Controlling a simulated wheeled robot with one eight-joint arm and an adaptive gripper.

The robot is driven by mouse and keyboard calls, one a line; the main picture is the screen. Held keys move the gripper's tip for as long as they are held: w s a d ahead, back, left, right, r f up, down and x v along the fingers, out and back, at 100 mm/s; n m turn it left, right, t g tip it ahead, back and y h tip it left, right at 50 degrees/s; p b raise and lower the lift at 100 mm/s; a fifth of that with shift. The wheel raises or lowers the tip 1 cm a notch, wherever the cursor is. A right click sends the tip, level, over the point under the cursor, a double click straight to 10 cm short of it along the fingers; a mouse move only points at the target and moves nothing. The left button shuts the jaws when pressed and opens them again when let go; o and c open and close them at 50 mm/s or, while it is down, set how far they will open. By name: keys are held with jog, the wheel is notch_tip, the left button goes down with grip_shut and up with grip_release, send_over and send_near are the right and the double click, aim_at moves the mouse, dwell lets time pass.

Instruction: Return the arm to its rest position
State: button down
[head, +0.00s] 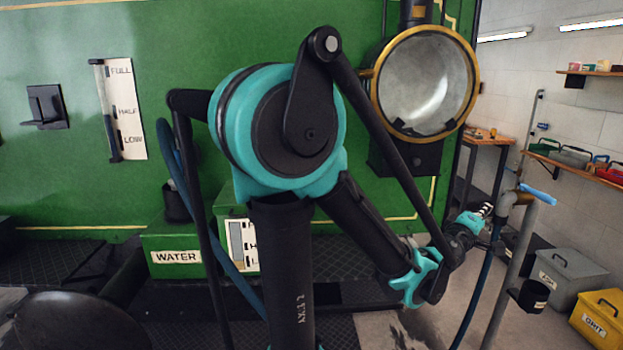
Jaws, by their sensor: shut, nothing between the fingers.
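My arm fills the middle of the head view, with its upper links raised and its forearm reaching down to the right. My gripper (487,210) is small at the far end, past the teal wrist joint. It is shut and holds nothing that I can see. It points up and right, just left of the grey standpipe (511,240) with its blue lever (538,195). I cannot tell whether it touches the pipe.
The green tram side (200,60) stands behind my arm, with a brass-rimmed lamp (420,85), a level gauge (120,110) and a water box (178,245). At right are a wooden shelf (590,168), a grey bin (560,280) and a yellow grit box (600,318).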

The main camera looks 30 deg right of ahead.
jog(key=w+a+f+m+t+y, duration=0.1)
jog(key=w+a+f, duration=0.25)
jog(key=w, duration=0.45)
jog(key=w+a+f+m+t+y, duration=0.15)
jog(key=w+a, duration=0.25)
jog(key=w, duration=0.4)
jog(key=w+a+f+t+y, duration=0.1)
jog(key=w+a+f+y, duration=0.2)
jog(key=w+a+f, duration=0.4)
jog(key=w+a+f+t+y, duration=0.1)
jog(key=w+a+f+y, duration=0.2)
jog(key=a, duration=0.5)
jog(key=w+a+f+n+y, duration=0.1)
jog(key=w+a+f+y, duration=0.15)
jog(key=a, duration=0.55)
jog(key=w+a+f+y, duration=0.2)
jog(key=a+f, duration=0.2)
jog(key=a, duration=0.4)
jog(key=s+a+f+n+g+y, duration=0.1)
jog(key=s+a+f+y, duration=0.1)
jog(key=a, duration=0.7)
jog(key=s+a+f+n+g+y, duration=0.2)
jog(key=s+a+f+y, duration=0.1)
jog(key=a, duration=0.7)
jog(key=shift+s+a+f+y, duration=0.3)
jog(key=shift+s+f, duration=0.1)
